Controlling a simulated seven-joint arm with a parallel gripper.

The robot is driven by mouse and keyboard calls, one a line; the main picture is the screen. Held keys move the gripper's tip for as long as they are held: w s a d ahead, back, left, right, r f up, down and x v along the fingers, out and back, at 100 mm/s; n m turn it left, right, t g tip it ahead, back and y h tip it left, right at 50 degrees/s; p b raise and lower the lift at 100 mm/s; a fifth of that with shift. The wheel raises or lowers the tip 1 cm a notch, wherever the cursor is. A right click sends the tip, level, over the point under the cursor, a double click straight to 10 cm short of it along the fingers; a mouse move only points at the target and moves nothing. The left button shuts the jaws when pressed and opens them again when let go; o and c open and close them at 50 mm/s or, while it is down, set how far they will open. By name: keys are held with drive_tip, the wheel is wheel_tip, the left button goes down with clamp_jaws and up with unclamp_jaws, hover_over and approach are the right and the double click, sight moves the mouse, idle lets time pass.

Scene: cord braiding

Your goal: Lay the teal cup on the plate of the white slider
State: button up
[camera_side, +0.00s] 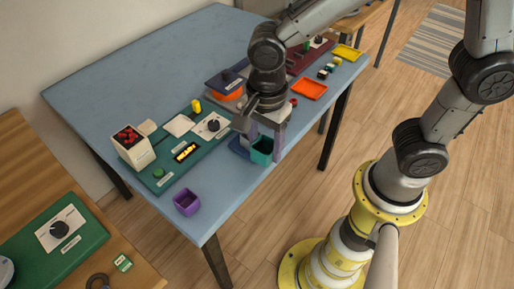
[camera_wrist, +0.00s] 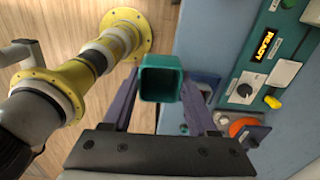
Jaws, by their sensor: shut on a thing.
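The teal cup (camera_side: 262,151) is held between the purple fingers of my gripper (camera_side: 264,138), near the right edge of the blue table. In the wrist view the teal cup (camera_wrist: 160,82) shows its open mouth to the camera, with a finger of my gripper (camera_wrist: 160,92) on each side. The inside looks empty. A white square plate (camera_side: 179,125) lies on the green board, left of the cup; it also shows in the wrist view (camera_wrist: 285,72). It looks like the slider's plate, though I cannot tell for sure. Nothing lies on it.
The green board (camera_side: 172,182) carries a white box with a red top (camera_side: 131,143), a dial panel (camera_side: 212,125), a lit display (camera_side: 186,152) and a yellow piece (camera_side: 196,106). A purple cup (camera_side: 187,203) stands at the front. An orange tray (camera_side: 310,88) lies behind my gripper.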

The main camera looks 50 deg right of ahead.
drive_tip(key=w+a+r, duration=0.2)
drive_tip(key=w, duration=0.3)
drive_tip(key=w+a+r, duration=0.2)
drive_tip(key=w+r, duration=0.1)
drive_tip(key=w, duration=0.2)
hover_over(179, 125)
drive_tip(key=shift+m, duration=0.3)
wheel_tip(179, 125, down, 11)
drive_tip(key=shift+f, duration=2.55)
drive_tip(key=shift+f, duration=0.3)
drive_tip(key=o, duration=1.4)
